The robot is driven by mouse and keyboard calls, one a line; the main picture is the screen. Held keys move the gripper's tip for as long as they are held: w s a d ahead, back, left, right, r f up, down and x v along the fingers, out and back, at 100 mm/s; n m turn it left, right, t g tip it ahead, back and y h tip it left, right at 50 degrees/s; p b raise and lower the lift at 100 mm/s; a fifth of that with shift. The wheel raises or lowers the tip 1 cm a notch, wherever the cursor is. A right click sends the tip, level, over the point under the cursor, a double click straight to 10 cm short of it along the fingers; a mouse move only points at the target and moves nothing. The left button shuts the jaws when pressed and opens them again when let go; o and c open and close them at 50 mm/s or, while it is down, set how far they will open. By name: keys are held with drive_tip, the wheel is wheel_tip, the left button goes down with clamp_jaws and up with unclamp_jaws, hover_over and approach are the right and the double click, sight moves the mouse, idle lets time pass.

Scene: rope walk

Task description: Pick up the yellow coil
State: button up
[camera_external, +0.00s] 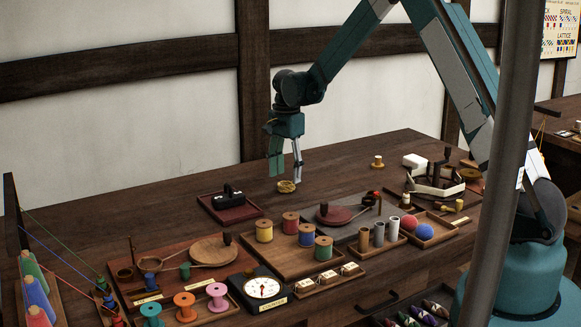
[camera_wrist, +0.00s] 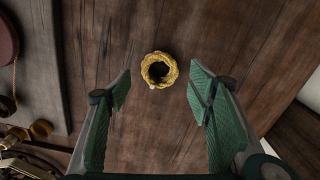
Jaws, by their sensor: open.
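The yellow coil (camera_external: 286,186) is a small ring of twisted rope lying flat on the dark wooden table. In the wrist view the coil (camera_wrist: 148,69) sits a little beyond the fingertips, between their lines, with a dark hole in its middle. My gripper (camera_external: 285,172) points down just above the coil in the external view. The fingers are apart and empty in the wrist view (camera_wrist: 160,92). Whether a fingertip touches the coil cannot be told.
A dark red tray (camera_external: 231,215) with a black object stands left of the coil. Trays with thread spools (camera_external: 264,230) and a dark red disc (camera_external: 334,214) lie nearer the front. A small yellow piece (camera_external: 377,162) stands to the right. The table around the coil is clear.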

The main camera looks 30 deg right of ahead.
sight(287, 182)
drive_tip(key=shift+s+f, duration=0.1)
drive_tip(key=shift+f, duration=1.5)
drive_tip(key=shift+c, duration=0.5)
drive_tip(key=c, duration=0.9)
